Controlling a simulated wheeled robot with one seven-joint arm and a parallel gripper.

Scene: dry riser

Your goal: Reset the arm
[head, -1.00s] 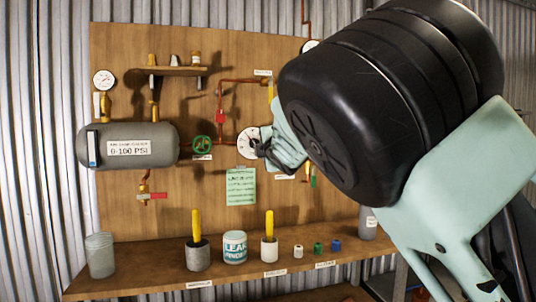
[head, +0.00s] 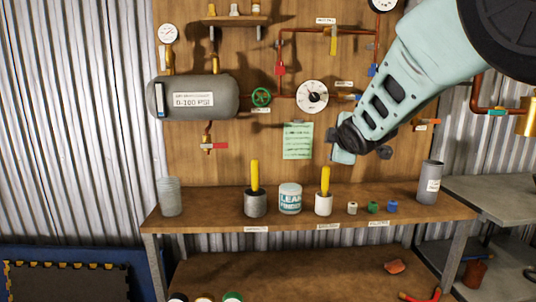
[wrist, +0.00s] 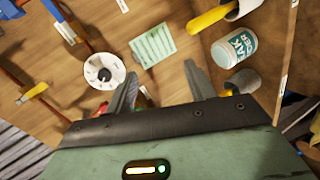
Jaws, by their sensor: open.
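My gripper (head: 342,150) is in front of the wooden board, right of the green note and above the bench, at the end of my pale green arm. In the wrist view my gripper (wrist: 158,82) shows two grey fingers spread apart with nothing between them. The note (wrist: 153,45) and the white-faced gauge (wrist: 103,71) lie beyond the fingers there. In the head view the gauge (head: 313,96) and the note (head: 298,141) are left of my arm. My arm hides part of the board and pipes on the right.
The bench (head: 200,222) holds a leak finder can (head: 290,198), two pots with yellow handles (head: 255,203), small colored caps (head: 373,207) and a grey cylinder (head: 429,182). A grey tank (head: 192,98) and red pipes are on the board. A grey table (head: 500,200) stands right.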

